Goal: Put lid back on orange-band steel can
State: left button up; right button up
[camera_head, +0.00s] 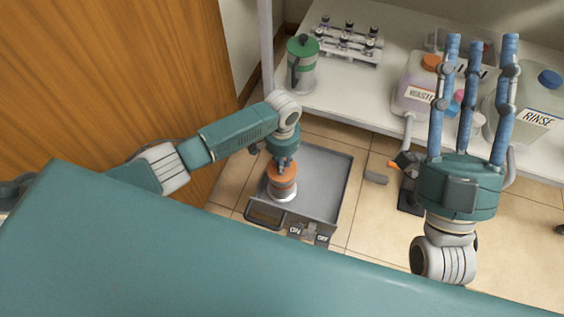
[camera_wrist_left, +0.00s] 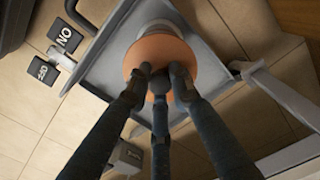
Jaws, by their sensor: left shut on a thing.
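The orange-band steel can (camera_head: 284,194) stands upright in a grey tray (camera_head: 325,180), with a pale metal lower body. Its orange lid (camera_head: 283,170) is at the top of the can, under my left gripper (camera_head: 284,163). In the left wrist view, the fingers of my left gripper (camera_wrist_left: 160,80) are shut on the dark knob in the middle of the orange lid (camera_wrist_left: 155,52). The lid hides most of the can (camera_wrist_left: 155,27) there, so I cannot tell whether it is fully seated. My right gripper (camera_head: 473,50) is open and empty, its blue fingers pointing up.
A green-banded can (camera_head: 302,70) and a rack of small vials (camera_head: 347,45) stand on the white bench (camera_head: 390,75). A WASTE container (camera_head: 413,85) and a RINSE container (camera_head: 530,110) are to the right. A wooden panel (camera_head: 100,70) rises on the left.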

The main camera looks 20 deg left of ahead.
jog(key=shift+w+f+h, duration=0.1)
jog(key=shift+h, duration=0.2)
jog(key=shift+w+f, duration=0.15)
jog(key=shift+f, duration=0.05)
jog(key=shift+w+f, duration=0.1)
dwell(0.3)
pick_arm(q)
jog(key=o, duration=1.5)
jog(key=shift+o, duration=0.2)
